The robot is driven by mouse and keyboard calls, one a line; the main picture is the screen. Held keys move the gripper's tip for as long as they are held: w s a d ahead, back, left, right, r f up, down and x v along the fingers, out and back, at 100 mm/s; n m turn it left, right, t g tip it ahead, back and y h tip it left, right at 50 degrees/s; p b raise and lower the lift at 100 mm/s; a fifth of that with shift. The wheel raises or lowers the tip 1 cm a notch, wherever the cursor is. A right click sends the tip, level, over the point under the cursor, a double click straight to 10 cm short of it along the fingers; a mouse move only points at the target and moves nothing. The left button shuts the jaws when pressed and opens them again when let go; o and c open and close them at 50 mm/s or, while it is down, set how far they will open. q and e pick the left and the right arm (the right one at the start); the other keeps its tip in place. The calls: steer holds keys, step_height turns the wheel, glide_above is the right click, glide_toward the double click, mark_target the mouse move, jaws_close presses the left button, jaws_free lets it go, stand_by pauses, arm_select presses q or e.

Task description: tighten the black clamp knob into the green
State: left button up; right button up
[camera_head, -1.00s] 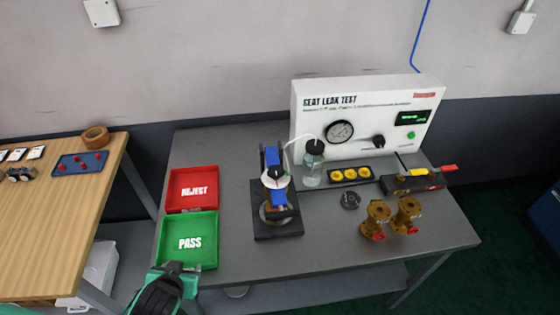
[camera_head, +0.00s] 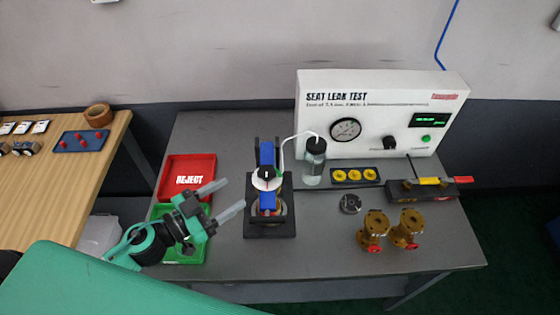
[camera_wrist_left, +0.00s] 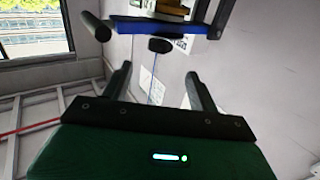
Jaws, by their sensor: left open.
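The clamp stand (camera_head: 283,230) is a black base with uprights and a blue bar near the middle of the grey table. The black clamp knob (camera_head: 266,172) is on its top, above a white dial (camera_head: 262,184). No green zone on the dial can be made out. My left gripper (camera_head: 230,196) is open and empty, left of the stand and apart from it, fingers pointing toward it. In the left wrist view, a blue bar (camera_wrist_left: 160,27) with a small black part under it lies ahead of the open fingers. My right gripper is not in view.
The red REJECT tray (camera_head: 176,167) and the green PASS tray (camera_head: 185,256) are left of the stand, the latter partly behind my left gripper. A bottle (camera_head: 313,165) and the leak test panel (camera_head: 390,80) stand behind. Brass valves (camera_head: 374,230) are at right.

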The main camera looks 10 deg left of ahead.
mark_target(273, 168)
arm_select(q)
steer(key=p+x, duration=0.5)
steer(key=x, duration=0.7)
steer(key=shift+r+p, duration=0.15)
steer(key=shift+p, duration=0.15)
steer(key=shift+x, duration=0.8)
steer(key=c, duration=1)
